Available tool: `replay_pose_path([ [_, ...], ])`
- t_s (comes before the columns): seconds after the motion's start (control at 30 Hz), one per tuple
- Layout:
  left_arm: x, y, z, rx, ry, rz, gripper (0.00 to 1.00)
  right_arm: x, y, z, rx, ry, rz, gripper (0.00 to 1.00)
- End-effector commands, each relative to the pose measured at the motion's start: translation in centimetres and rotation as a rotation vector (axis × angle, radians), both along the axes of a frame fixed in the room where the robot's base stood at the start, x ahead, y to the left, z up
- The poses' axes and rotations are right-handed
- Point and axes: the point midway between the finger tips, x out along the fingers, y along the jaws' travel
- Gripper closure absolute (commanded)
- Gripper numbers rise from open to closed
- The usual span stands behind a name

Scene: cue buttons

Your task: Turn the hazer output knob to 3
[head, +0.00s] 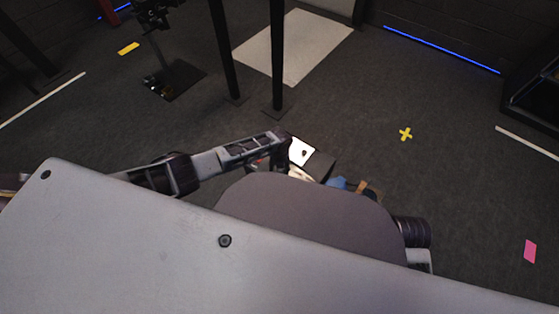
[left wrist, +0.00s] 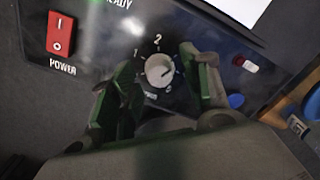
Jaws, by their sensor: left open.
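The hazer output knob (left wrist: 157,74) is a small pale round dial on a dark panel (left wrist: 100,52) in the left wrist view. The marks 1 and 2 show at its upper left and top. The mark 3 is not visible, and I cannot tell for sure which mark the knob points at. My left gripper (left wrist: 160,63) is open, with one green finger on each side of the knob; contact is not clear. In the head view my left gripper (head: 283,160) is partly hidden beside a box with a white sheet. My right gripper is not in view.
A red power switch (left wrist: 60,33) sits on the panel's left. A small red-and-white part (left wrist: 245,64) and a blue round thing (left wrist: 236,101) lie to the right. A white sheet (head: 301,151) lies on the box.

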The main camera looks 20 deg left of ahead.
Motion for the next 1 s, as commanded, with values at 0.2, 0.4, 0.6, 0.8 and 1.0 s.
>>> replay_pose_path([
  [0.2,0.0,0.1,1.0,0.000,0.000,0.001,0.53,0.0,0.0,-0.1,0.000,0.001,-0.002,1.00],
  [0.4,0.0,0.0,2.4,-0.001,-0.001,-0.001,0.53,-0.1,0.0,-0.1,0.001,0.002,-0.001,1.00],
  [0.6,0.0,0.0,4.2,-0.001,0.000,0.000,0.53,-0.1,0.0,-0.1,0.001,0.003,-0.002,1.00],
  [0.8,0.0,0.0,6.0,0.000,-0.001,0.000,0.53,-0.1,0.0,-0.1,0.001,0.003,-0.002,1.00],
  [1.0,0.1,0.0,8.1,0.000,-0.002,-0.001,0.53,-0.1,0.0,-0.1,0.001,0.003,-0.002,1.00],
])
